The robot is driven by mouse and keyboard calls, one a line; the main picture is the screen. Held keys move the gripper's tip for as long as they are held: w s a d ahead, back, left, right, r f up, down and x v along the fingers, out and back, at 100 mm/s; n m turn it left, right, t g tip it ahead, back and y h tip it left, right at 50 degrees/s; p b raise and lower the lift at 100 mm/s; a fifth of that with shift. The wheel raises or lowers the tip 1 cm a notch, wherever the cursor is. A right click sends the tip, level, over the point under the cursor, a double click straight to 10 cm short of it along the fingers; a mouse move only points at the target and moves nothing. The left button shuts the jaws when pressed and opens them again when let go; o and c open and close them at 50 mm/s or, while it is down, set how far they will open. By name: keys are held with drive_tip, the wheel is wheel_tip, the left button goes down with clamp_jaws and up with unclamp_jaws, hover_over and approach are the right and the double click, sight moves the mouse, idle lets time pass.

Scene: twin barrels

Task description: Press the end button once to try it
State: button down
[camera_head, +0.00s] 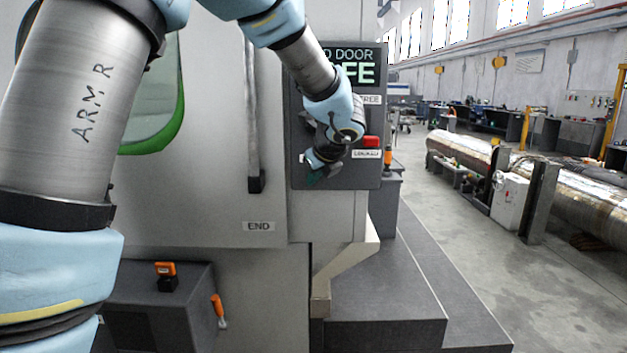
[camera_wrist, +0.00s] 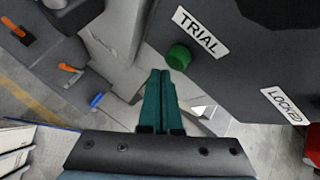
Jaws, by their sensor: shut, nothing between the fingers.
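A round green button (camera_wrist: 178,57) stands out from a dark panel (camera_wrist: 235,65), beside a label reading TRIAL (camera_wrist: 201,32) in the wrist view. My gripper (camera_wrist: 160,74) is shut and empty, its teal fingertips just below and left of the button in that picture. I cannot tell how far they are from it in depth. In the head view my gripper (camera_head: 313,178) is low in front of the panel (camera_head: 340,180), and my wrist hides the button. A plate reading END (camera_head: 258,226) is on the grey machine, left of and below the panel.
A red part (camera_head: 371,142) above a label reading LOCKED (camera_wrist: 284,103) is on the same panel. A display (camera_head: 362,65) is above. Orange handles (camera_head: 165,268) are on a dark box at lower left. A dark step (camera_head: 385,280) lies below the panel.

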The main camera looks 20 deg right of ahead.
drive_tip(key=shift+s, duration=0.1)
drive_tip(key=s, duration=0.1)
drive_tip(key=s+a+b, duration=0.1)
drive_tip(key=s, duration=0.1)
drive_tip(key=s+a, duration=0.1)
drive_tip(key=shift+s+a, duration=0.1)
drive_tip(key=shift+s, duration=0.15)
idle(0.3)
idle(0.7)
drive_tip(key=a+f+n+g+y, duration=0.15)
drive_tip(key=a+f+n, duration=0.35)
drive_tip(key=a, duration=0.5)
drive_tip(key=a+f+n+g+y, duration=0.1)
drive_tip(key=a+f+n+g, duration=0.2)
drive_tip(key=a+n, duration=0.5)
drive_tip(key=s+a+f+n+g, duration=0.1)
drive_tip(key=s+a+f+n, duration=0.2)
drive_tip(key=a+n, duration=0.6)
drive_tip(key=s+a+f+n+g+h, duration=0.1)
drive_tip(key=s+a+f+n+g, duration=0.1)
drive_tip(key=s+a+n, duration=0.4)
drive_tip(key=a+f+n, duration=0.1)
drive_tip(key=a+n, duration=0.2)
drive_tip(key=n, duration=0.1)
drive_tip(key=shift+f+n, duration=0.15)
drive_tip(key=shift+n, duration=0.15)
